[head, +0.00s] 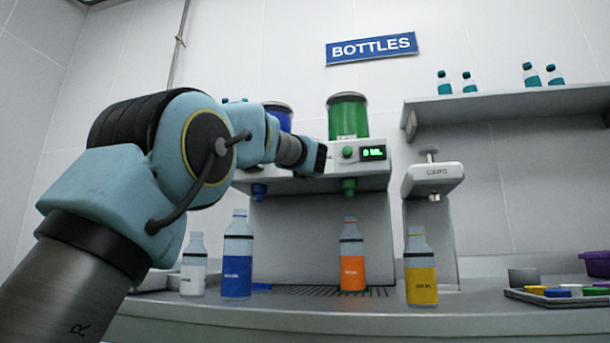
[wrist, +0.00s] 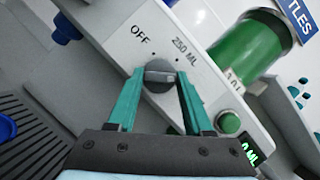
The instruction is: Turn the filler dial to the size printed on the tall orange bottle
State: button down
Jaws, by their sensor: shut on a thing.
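The filler dial (wrist: 160,86) is a dark grey knob with a lighter grip bar on the filler's white front panel. My gripper (wrist: 159,78) has its two teal fingers closed on either side of the dial. OFF and 250 ML are printed around it, and another mark further right is partly hidden by a finger. I cannot tell for certain which mark the dial points to. In the head view my gripper hides the dial. The bottle with the orange label (head: 352,274) stands upright under the filler's green nozzle; its print is too small to read.
A green button (wrist: 228,122) and a lit display (head: 373,153) sit beside the dial. A blue-label bottle (head: 237,270), a white-label bottle (head: 193,277) and a yellow-label bottle (head: 421,283) stand on the counter. The caps machine (head: 433,173) is at the right.

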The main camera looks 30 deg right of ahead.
jog(key=shift+f+m+h+b, duration=0.15)
jog(key=shift+m+h+b, duration=0.8)
jog(key=shift+m, duration=0.85)
jog(key=shift+c, duration=1.5)
grip_release()
jog(key=shift+w, duration=0.1)
jog(key=b+v, duration=0.5)
jog(key=v, duration=0.5)
jog(key=shift+s+a, duration=0.25)
jog(key=shift+s, duration=0.1)
jog(key=shift+s, duration=0.1)
